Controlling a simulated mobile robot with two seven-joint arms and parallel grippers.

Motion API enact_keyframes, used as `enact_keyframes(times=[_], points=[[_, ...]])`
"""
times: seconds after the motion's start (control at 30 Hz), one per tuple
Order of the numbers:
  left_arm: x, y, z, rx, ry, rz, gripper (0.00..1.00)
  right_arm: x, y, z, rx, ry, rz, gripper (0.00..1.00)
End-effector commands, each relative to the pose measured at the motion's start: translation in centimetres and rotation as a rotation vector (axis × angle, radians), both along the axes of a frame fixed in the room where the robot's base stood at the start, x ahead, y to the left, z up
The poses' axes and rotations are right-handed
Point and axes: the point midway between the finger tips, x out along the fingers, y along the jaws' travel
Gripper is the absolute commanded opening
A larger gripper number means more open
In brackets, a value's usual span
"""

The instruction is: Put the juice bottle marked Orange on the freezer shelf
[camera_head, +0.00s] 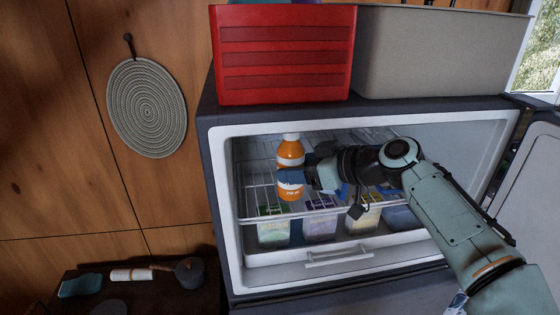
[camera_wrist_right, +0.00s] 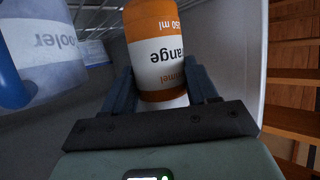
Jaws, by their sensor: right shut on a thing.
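An orange bottle (camera_head: 290,151) with a white cap stands upright inside the open freezer, at the left of the wire shelf (camera_head: 256,199). In the right wrist view the bottle (camera_wrist_right: 158,22) shows an upside-down label ending in "range". My right gripper (camera_head: 291,178) reaches in from the right, its blue fingers shut on the bottle's lower middle. In the right wrist view the fingers of my right gripper (camera_wrist_right: 162,88) lie on both sides of it. I cannot tell whether the bottle's base touches the shelf. My left gripper is not in view.
Several tubs, one a green-labelled tub (camera_head: 273,225), sit below the shelf. A blue-and-white container marked "ooler" (camera_wrist_right: 55,45) is beside the bottle in the wrist view. A red crate (camera_head: 285,60) and grey bin (camera_head: 440,55) stand on the freezer. The open door (camera_head: 533,190) is at right.

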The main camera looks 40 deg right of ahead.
Motion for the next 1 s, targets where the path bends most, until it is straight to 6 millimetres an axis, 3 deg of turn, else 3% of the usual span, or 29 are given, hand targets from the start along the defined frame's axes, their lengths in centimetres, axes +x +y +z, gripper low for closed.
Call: enact_keyframes(times=[0.17, 0.33, 0.5, 0.87, 0.9, 0.97, 1.0], points=[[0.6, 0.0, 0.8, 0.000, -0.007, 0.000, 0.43, 1.8, 0.5, 0.1, 0.002, -0.001, 0.001, 0.10], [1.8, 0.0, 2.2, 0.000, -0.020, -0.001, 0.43, 4.8, 1.4, 0.3, 0.001, -0.003, 0.001, 0.10], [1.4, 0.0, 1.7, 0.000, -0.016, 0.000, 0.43, 4.6, 1.4, -1.5, 0.001, -0.001, -0.001, 0.10], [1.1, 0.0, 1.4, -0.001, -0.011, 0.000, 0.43, 4.6, 1.3, -1.8, 0.000, -0.001, -0.001, 0.10], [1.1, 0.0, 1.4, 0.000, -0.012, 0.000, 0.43, 4.6, 1.3, -1.9, 0.001, 0.001, 0.000, 0.65], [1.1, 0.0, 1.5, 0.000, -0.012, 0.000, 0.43, 4.6, 1.3, -1.8, 0.001, 0.000, -0.001, 0.84], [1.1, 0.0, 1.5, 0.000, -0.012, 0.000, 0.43, 4.6, 1.3, -1.8, 0.001, 0.000, -0.001, 0.85]])
